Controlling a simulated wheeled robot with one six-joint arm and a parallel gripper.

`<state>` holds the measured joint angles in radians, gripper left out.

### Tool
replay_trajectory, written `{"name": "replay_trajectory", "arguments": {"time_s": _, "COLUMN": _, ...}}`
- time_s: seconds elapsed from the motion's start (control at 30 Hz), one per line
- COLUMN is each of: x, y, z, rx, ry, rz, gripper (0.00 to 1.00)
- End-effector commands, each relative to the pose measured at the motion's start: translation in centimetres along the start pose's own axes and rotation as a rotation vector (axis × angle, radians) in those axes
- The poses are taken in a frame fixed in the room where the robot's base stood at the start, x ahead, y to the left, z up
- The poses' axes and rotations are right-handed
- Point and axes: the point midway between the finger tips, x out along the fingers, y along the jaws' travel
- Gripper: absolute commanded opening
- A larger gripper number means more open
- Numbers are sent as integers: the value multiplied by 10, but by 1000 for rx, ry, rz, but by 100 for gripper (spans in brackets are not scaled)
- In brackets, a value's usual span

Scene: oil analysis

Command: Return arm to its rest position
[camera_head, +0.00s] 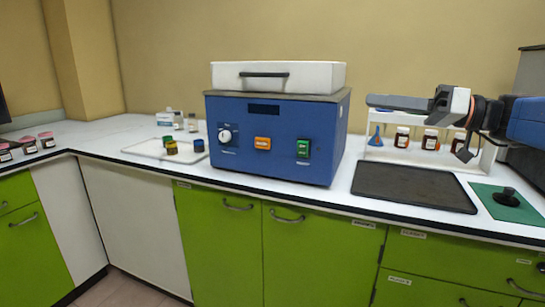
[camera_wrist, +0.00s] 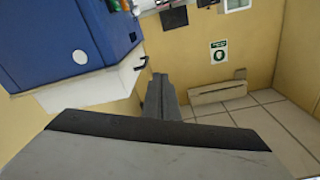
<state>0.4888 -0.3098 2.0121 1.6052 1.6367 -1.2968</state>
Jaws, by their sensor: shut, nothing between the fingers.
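My gripper (camera_head: 372,101) is at the right in the head view, raised above the counter and pointing left. Its fingers are together and empty. In the wrist view the grey fingers (camera_wrist: 161,92) show near the middle, with nothing held between them. My arm comes in from the right edge of the head view, above the dark tray and the bottle rack. Its links beyond that edge are out of sight.
The blue machine (camera_head: 275,140) with a white lid (camera_head: 320,78) stands left of my gripper. A white rack (camera_head: 489,158) with brown bottles, a dark tray (camera_head: 410,187) and a green mat (camera_head: 527,212) lie at the right. A white tray (camera_head: 142,150) holds small jars.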

Motion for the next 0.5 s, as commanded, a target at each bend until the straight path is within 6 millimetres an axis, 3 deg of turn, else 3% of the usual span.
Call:
{"name": "replay_trajectory", "arguments": {"time_s": 0.17, "x": 16, "y": -7, "z": 69, "rx": 153, "ry": -175, "rz": 82, "gripper": 0}}
{"name": "replay_trajectory", "arguments": {"time_s": 0.27, "x": 20, "y": -12, "z": 124, "rx": 260, "ry": -310, "rz": 168, "gripper": 0}}
{"name": "replay_trajectory", "arguments": {"time_s": 0.5, "x": -8, "y": -19, "z": 257, "rx": 442, "ry": -605, "rz": 460, "gripper": 0}}
